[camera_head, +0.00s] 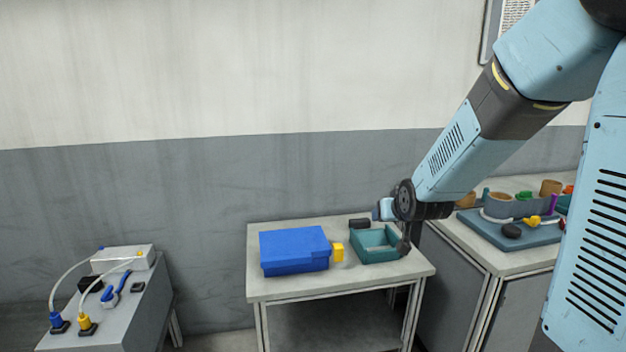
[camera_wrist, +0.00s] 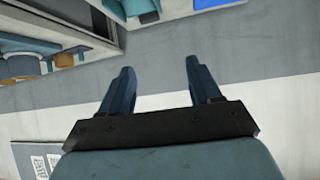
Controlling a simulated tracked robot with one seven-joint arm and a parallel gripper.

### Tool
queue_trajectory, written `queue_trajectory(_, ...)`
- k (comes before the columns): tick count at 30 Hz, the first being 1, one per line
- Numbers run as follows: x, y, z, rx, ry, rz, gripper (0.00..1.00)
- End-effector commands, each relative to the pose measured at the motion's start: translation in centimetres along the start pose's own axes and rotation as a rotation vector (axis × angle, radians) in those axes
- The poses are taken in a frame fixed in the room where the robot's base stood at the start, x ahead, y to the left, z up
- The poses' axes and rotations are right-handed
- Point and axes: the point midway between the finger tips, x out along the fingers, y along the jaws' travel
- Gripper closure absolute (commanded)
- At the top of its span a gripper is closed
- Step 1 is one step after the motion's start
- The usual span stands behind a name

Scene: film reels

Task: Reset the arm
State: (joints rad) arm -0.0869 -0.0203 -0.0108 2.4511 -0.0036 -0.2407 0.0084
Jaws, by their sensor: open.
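My arm reaches in from the upper right of the head view, over the right side of the middle table (camera_head: 290,287). My gripper (camera_wrist: 158,72) is open, with two dark blue fingers spread apart and nothing between them in the wrist view. In the head view its end is small and partly hidden by my wrist, just above and behind the teal tray. The teal tray (camera_head: 362,257) sits open on the middle table and looks empty in the part I see.
A blue box (camera_head: 293,252), a yellow piece (camera_head: 338,252) and a dark piece (camera_head: 359,223) share the middle table. The right bench holds a blue board (camera_head: 530,236) with several parts. A grey box (camera_head: 124,258) with cables stands at left. The wall is close behind.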

Motion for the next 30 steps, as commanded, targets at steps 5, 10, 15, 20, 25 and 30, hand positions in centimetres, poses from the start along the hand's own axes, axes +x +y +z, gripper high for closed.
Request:
queue_trajectory(5,-5.2,0.7,-0.2,0.008,-0.073,0.011,0.37)
queue_trajectory(10,-10.0,1.2,0.5,0.017,-0.151,0.021,0.37)
queue_trajectory(15,-15.1,1.6,1.8,0.025,-0.228,0.03,0.37)
queue_trajectory(20,-19.9,1.8,3.4,0.034,-0.299,0.039,0.37)
queue_trajectory(25,-24.8,1.9,5.6,0.043,-0.373,0.046,0.37)
queue_trajectory(30,-28.2,1.8,7.5,0.05,-0.431,0.051,0.37)
